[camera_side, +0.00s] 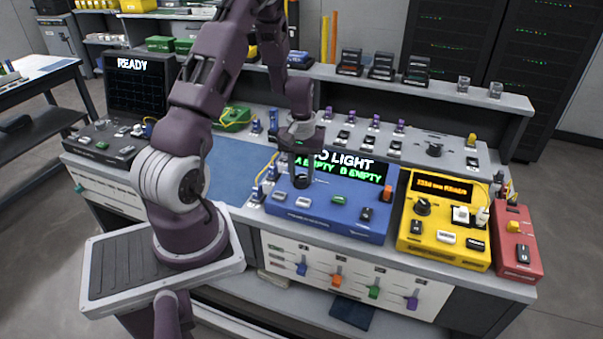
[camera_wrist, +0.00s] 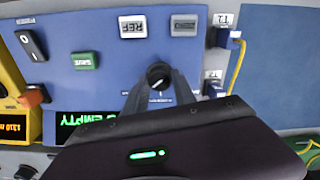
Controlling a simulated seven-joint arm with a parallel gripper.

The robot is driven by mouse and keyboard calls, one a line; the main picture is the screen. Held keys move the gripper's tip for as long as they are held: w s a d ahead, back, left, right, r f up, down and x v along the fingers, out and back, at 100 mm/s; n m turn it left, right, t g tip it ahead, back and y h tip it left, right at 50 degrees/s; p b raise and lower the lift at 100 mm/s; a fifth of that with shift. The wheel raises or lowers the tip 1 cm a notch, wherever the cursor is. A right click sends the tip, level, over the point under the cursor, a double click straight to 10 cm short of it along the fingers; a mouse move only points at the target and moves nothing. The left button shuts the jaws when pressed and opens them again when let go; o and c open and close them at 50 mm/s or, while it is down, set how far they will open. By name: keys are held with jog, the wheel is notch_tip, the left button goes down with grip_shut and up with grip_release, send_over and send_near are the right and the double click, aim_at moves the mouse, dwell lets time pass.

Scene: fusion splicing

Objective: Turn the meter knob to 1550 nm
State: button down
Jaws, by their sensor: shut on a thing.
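The blue unit (camera_side: 330,205) stands in the middle of the bench. Its screen (camera_side: 345,168) reads "NO LIGHT" with "A EMPTY" and "B EMPTY" below. A round black knob (camera_wrist: 158,74) sits on its panel, with a short pale mark; the small print around it is too small to read. My gripper (camera_wrist: 160,84) is shut on this knob from above, a finger on either side. In the side view my gripper (camera_side: 300,175) comes down over the unit's left part and largely hides the knob.
The yellow unit (camera_side: 445,218), with its own black knob (camera_side: 423,206) and an orange-lettered screen, stands to the right. A red unit (camera_side: 517,243) is beyond it.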

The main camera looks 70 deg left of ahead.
aim_at(302, 178)
jog(key=c, duration=1)
grip_release()
notch_tip(302, 178, up, 7)
jog(key=shift+r, duration=0.1)
jog(key=s+d+r+m+t, duration=0.25)
jog(key=d+r+m, duration=0.35)
jog(key=d+r, duration=0.9)
jog(key=s+d+r+m+t, duration=0.1)
jog(key=s+d, duration=0.2)
jog(key=s, duration=0.1)
jog(key=s+d+r+m+t, duration=0.1)
jog(key=s+d+r+m, duration=0.1)
jog(key=s+d, duration=0.1)
jog(key=s+d+r+m+t, duration=0.1)
jog(key=s+d+r+m, duration=0.1)
jog(key=s, duration=0.3)
jog(key=shift+s+d+r, duration=0.1)
jog(key=shift+s+d, duration=0.1)
jog(key=shift+d, duration=0.65)
